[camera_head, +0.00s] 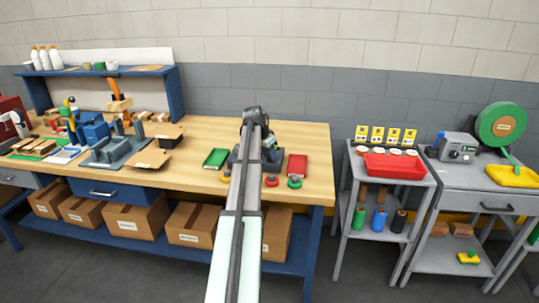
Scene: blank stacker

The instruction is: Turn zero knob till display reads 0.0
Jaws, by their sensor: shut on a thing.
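My arm reaches from the bottom middle up to the wooden workbench (310,140). My gripper (255,113) is at its far end, over a dark grey device (273,157) on the bench. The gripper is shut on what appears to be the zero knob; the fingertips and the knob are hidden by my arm. The device is mostly covered by my arm, with only its sides showing. I cannot make out its display or any reading on it.
A green tray (216,158) is left of the device and a red tray (297,165) right of it. Red and green round pieces (294,183) lie at the front edge. A blue fixture (96,132) stands left. Grey carts (427,181) stand apart at right.

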